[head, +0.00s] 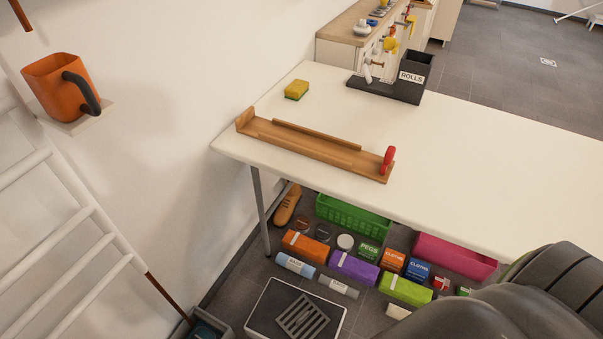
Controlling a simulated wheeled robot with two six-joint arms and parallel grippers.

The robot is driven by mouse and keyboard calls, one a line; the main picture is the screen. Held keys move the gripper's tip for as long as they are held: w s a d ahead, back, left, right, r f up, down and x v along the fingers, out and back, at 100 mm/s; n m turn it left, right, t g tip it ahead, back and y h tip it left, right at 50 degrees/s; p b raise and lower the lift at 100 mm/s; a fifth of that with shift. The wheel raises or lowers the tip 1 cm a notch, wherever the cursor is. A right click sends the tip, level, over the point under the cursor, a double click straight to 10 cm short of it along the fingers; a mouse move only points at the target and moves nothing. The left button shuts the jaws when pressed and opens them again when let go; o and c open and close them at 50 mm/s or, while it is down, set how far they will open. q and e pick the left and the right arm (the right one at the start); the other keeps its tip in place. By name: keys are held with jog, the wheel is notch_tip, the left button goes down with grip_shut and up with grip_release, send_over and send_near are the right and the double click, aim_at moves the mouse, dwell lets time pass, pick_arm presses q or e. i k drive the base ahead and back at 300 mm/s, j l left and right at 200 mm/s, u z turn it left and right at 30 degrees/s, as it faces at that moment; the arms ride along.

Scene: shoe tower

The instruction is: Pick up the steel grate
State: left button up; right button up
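The steel grate (303,318) is a dark slotted square at the bottom of the head view. It lies askew on a black panel with a pale rim (262,310), low down near the floor in front of the table. Nothing covers the part of it in view. Neither of my grippers shows in the view. A large dark grey rounded shape, which may be part of my own body, fills the lower right corner.
A white table (480,160) bears a wooden rack (310,148), a sponge (297,88) and a black ROLLS box (414,78). Below are several packets, a green basket (352,217) and a pink bin (455,257). A white ladder (75,215) stands left.

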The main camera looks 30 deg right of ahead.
aim_at(303, 318)
jog(key=k+l+z, duration=0.15)
jog(key=k+l, duration=0.15)
jog(key=k, duration=0.25)
jog(key=k+l+z, duration=0.15)
jog(key=k+l, duration=0.2)
jog(key=k, duration=0.2)
